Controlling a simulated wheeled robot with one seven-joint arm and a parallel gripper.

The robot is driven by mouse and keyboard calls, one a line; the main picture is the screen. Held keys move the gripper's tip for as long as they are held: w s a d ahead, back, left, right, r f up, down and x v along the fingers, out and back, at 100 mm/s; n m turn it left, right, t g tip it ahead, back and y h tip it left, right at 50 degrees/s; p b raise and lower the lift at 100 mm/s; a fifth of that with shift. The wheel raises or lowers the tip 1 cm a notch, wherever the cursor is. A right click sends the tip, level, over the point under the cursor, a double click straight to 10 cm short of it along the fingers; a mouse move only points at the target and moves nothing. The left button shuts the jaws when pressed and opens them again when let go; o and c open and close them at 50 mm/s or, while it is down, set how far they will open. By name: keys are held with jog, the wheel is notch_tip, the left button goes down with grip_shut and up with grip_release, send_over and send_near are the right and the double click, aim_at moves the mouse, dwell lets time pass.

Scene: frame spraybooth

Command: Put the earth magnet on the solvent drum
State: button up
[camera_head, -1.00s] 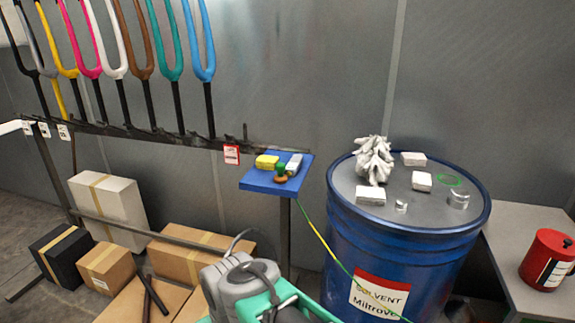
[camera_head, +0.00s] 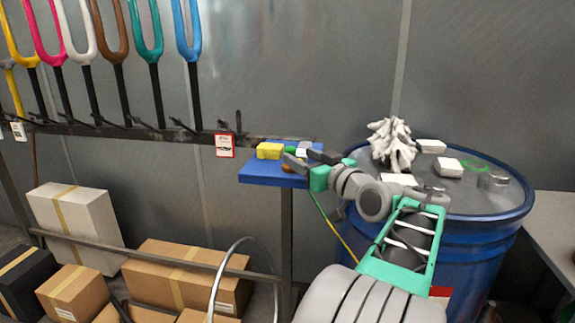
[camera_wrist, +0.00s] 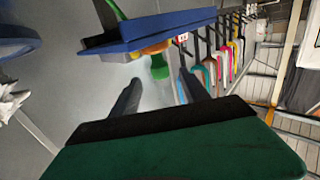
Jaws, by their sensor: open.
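The likely earth magnet, a small green knob on a copper-brown base, sits on the blue shelf (camera_head: 262,174). It is largely hidden behind my gripper in the head view, but its green part (camera_wrist: 159,68) shows in the wrist view. My gripper (camera_head: 308,159) is open at the shelf's front. In the wrist view its two dark fingers (camera_wrist: 158,92) point towards the green part, with nothing visible between them. The blue solvent drum (camera_head: 478,238) stands right of the shelf, partly covered by my arm.
A yellow block (camera_head: 270,151) and a pale block share the shelf. Crumpled white gloves (camera_head: 392,144), several white boxes (camera_head: 448,167) and a metal piece (camera_head: 497,179) crowd the drum top. A yellow-green cable (camera_head: 333,229) hangs from the shelf. Cartons (camera_head: 188,272) stand lower left.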

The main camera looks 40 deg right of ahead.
aim_at(294, 155)
jog(key=w, duration=0.5)
jog(key=shift+w+d+f, duration=0.2)
jog(key=shift+d, duration=0.1)
jog(key=shift+c, duration=0.5)
grip_shut()
